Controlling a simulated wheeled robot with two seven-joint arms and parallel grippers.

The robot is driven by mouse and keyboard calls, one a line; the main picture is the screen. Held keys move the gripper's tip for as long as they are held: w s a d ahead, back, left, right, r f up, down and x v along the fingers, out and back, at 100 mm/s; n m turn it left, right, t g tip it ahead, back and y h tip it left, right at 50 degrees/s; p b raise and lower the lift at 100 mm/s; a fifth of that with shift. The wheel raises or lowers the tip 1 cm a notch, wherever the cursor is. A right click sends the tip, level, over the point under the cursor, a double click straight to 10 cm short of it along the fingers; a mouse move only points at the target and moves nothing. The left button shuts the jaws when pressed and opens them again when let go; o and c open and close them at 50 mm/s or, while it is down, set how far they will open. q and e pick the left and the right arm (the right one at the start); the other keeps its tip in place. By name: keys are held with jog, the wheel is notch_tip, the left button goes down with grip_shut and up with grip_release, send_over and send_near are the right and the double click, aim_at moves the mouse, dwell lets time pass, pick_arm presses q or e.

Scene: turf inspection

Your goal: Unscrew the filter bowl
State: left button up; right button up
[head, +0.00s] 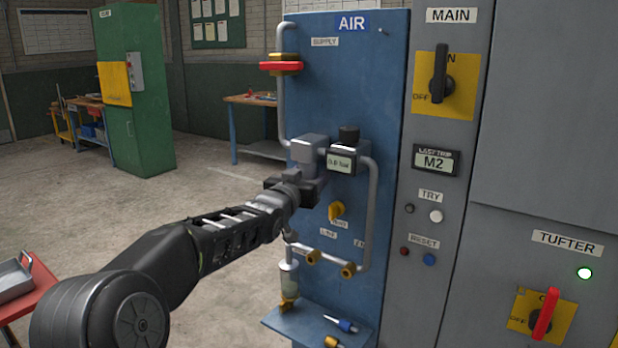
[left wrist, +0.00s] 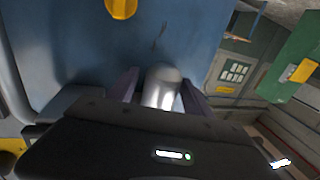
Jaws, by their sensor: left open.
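The filter head is a grey block (head: 308,148) in the pipework on the blue AIR panel. Under it hangs a grey metal bowl (head: 306,171), its lower part hidden behind my gripper in the head view. My left gripper (head: 304,186) is open at the bowl's height. In the left wrist view the bowl shows as a shiny silver cylinder (left wrist: 161,86) between the two dark fingers of the gripper (left wrist: 163,94). The fingers stand on either side of it, and I cannot tell whether they touch it. My right gripper is not in view.
A digital gauge (head: 342,164) beside the filter reads 0.0 bar. The red supply handle (head: 281,67) lies crosswise. A yellow knob (head: 336,210), pipes and a clear bowl (head: 289,279) are lower on the panel. A blue shelf (head: 318,322) holds small parts.

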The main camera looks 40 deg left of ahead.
aim_at(304, 166)
pick_arm(q)
jog(key=shift+r+p, duration=0.5)
jog(key=shift+r, duration=0.65)
jog(key=shift+c, duration=0.3)
grip_shut()
jog(key=p, duration=0.3)
jog(key=shift+a+r+m+h, duration=0.1)
jog(key=shift+r+m+h, duration=0.25)
jog(key=shift+m+h, duration=0.05)
jog(key=shift+f+m+h+p, duration=0.25)
jog(key=shift+h+p, duration=0.35)
jog(key=shift+p, duration=0.6)
jog(key=m+h+p, duration=0.1)
jog(key=p, duration=0.3)
jog(key=shift+r+t, duration=0.2)
jog(key=shift+t, duration=0.1)
jog(key=shift+w+f+h+b, duration=0.1)
jog(key=shift+f+h+b, duration=0.2)
jog(key=shift+f+b, duration=0.45)
jog(key=shift+f, duration=0.2)
jog(key=shift+f+b, duration=1.85)
jog(key=shift+f, duration=0.65)
